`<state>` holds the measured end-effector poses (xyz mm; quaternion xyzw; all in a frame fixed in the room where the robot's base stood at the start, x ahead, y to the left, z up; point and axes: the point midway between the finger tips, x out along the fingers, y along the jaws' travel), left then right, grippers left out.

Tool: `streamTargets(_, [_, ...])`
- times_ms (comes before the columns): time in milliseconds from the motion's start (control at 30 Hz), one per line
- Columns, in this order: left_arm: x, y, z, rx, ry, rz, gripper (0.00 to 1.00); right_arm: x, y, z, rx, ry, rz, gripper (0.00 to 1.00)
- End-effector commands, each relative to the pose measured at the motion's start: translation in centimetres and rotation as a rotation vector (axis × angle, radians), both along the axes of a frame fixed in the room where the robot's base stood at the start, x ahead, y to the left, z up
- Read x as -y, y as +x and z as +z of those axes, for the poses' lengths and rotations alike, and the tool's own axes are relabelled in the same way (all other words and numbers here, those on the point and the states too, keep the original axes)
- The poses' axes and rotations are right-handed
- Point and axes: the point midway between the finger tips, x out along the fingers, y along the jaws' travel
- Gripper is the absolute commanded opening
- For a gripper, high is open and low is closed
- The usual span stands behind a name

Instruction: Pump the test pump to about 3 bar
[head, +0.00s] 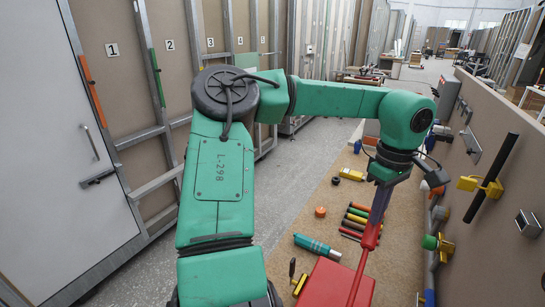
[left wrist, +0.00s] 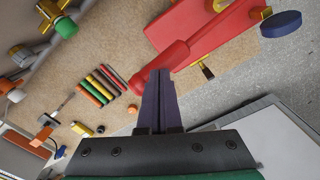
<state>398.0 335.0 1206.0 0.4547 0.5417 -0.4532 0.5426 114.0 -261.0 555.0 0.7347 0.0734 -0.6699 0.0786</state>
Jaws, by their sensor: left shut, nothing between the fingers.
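The red test pump (head: 330,285) stands on the brown board at the bottom of the head view, cut off by the lower edge. Its red lever (head: 366,250) slants up toward my left gripper (head: 376,218). In the left wrist view the pump's red body (left wrist: 190,25) is at the top, and the lever's rounded end (left wrist: 138,82) lies just beside my left gripper's purple fingertips (left wrist: 161,74). Those fingers are shut together with nothing between them. I cannot tell whether they touch the lever. No readable pressure dial shows. My right gripper is not in view.
Several coloured rods (head: 355,220), a teal-handled tool (head: 317,246), an orange cap (head: 320,212) and a yellow piece (head: 352,174) lie on the board. A wall panel with pipe fittings (head: 438,245) stands at right. Grey floor (head: 285,200) is clear at left.

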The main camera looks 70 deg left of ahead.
Motion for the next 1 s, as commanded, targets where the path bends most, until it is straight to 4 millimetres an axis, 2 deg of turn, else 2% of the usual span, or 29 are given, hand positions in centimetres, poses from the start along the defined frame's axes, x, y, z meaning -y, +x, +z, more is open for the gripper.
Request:
streamTargets(33, [0.0,-0.1,-1.6,-0.003,-0.002,0.0,0.0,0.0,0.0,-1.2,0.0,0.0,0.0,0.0])
streamTargets(633, [0.0,-0.1,-10.7,-0.006,-0.002,-0.001,0.0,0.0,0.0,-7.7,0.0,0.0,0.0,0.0])
streamTargets(767, [0.0,-0.1,-8.9,-0.004,-0.002,-0.001,0.0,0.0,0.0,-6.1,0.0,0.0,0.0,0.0])
streamTargets(1000, [0.0,-0.1,-3.8,-0.003,-0.001,0.0,0.0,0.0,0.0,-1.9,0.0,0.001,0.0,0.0])
